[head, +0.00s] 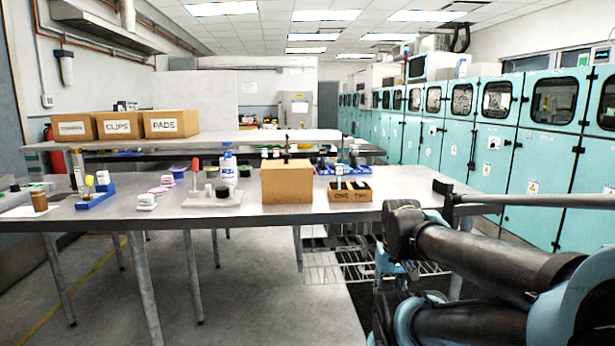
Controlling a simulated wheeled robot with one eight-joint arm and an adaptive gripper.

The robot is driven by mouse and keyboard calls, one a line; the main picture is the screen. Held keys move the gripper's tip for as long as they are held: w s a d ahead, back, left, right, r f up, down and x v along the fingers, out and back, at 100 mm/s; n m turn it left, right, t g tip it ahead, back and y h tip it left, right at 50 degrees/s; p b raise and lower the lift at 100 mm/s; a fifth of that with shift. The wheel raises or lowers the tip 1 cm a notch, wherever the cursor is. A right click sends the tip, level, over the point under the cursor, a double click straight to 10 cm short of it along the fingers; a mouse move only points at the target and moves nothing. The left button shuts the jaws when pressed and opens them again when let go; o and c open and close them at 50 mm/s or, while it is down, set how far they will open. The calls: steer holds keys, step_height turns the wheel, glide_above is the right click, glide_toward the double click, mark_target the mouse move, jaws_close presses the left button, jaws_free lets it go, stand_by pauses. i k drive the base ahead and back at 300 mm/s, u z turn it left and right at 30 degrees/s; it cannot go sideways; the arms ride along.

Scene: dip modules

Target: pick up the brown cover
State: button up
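A brown box-shaped cover (287,184) stands upright on the grey metal table (400,185), near its front edge and right of the middle. A small dark upright piece shows at its top, but I cannot tell whether it is a knob or something behind. Whatever is under or behind the cover is hidden. My arm reaches in from the lower right, in front of the table's right end and apart from the cover. I cannot make out my gripper in this view.
A low brown tray (350,194) holding small items stands just right of the cover. A pale board (198,200) with bottles is to its left. Labelled boxes (173,124) sit on a raised shelf behind. Teal cabinets (535,185) line the right wall. The table's right end is clear.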

mark_target(286, 182)
steer(key=z, duration=1.5)
steer(key=k, duration=2.45)
steer(key=u, duration=1.2)
steer(key=i, duration=1)
steer(key=z, duration=0.05)
